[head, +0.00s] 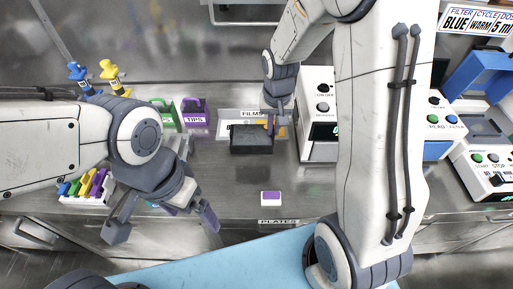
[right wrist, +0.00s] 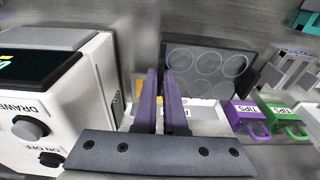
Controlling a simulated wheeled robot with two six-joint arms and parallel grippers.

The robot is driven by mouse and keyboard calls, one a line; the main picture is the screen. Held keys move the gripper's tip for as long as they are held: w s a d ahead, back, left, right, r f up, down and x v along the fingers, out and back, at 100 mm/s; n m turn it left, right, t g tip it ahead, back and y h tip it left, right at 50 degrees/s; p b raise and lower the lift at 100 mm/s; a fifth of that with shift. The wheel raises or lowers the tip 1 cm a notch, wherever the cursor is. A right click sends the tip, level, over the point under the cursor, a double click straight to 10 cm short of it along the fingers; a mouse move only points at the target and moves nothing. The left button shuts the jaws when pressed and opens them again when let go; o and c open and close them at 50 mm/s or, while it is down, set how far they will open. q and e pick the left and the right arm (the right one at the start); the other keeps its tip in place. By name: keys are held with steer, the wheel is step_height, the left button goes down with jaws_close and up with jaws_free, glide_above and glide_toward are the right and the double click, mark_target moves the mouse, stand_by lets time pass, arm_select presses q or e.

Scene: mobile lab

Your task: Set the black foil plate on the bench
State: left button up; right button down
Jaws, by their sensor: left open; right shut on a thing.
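The black foil plate (head: 250,140) is at mid-bench in the head view, in front of the rack labelled FILMS (head: 233,116). In the right wrist view the plate (right wrist: 207,70) shows a dark face with several round wells. My right gripper (head: 271,124) is shut on the plate at its right end in the head view; its purple fingers (right wrist: 162,75) cover that edge in the wrist view. Whether the plate touches the bench I cannot tell. The steel bench (head: 220,175) lies below. My left gripper (head: 163,225) is open and empty near the front edge.
A white device with knobs (head: 320,115) stands just right of the plate. Purple (head: 195,112) and green tips boxes are left. A small purple-and-white block (head: 271,198) lies near the PLATES label (head: 278,222). Bare bench lies between it and the plate.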

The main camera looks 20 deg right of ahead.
mark_target(272, 136)
steer(key=f, duration=0.4)
steer(key=shift+w+a+f, duration=0.1)
steer(key=shift+a+f, duration=0.1)
steer(key=shift+f, duration=2.1)
steer(key=shift+f, duration=0.1)
steer(key=shift+f, duration=0.15)
steer(key=c, duration=1)
jaws_free()
